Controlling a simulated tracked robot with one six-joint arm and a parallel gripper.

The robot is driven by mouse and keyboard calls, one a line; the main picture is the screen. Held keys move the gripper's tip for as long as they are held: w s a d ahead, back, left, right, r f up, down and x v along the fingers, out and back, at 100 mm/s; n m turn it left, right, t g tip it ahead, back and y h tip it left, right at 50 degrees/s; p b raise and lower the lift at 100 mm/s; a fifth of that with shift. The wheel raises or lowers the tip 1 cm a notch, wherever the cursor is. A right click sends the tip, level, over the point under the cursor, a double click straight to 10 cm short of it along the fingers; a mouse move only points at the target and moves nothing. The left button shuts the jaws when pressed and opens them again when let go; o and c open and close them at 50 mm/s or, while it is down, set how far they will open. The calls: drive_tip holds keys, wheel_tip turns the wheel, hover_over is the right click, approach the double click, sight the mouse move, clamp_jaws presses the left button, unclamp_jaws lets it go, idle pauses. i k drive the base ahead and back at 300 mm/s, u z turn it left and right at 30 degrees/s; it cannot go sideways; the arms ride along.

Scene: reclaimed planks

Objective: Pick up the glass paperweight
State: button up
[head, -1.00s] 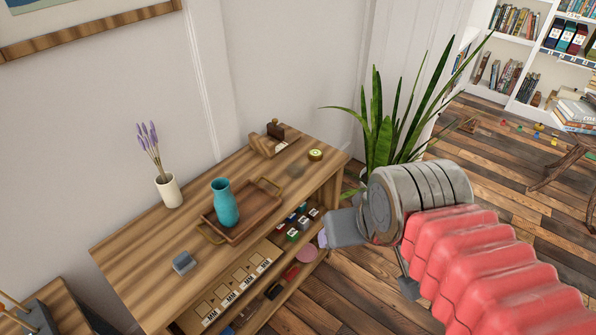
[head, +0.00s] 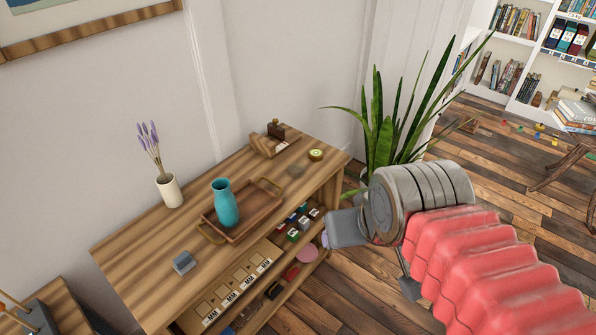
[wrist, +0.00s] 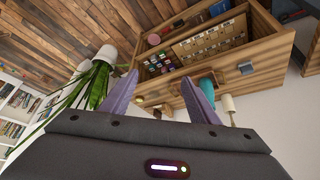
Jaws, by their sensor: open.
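I cannot pick out the paperweight in the wrist view.
The console (head: 135,252) also bears a tray (head: 252,222) with a teal vase (head: 225,204), a white vase of lavender (head: 169,191), a grey block (head: 184,263) and a wooden tool (head: 272,142). A tall plant (head: 385,140) stands at its right end. Open plank floor lies beyond.

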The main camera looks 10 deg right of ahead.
sight(296, 170)
drive_tip(key=u, duration=4.5)
drive_tip(key=k, duration=0.65)
drive_tip(key=u, duration=0.1)
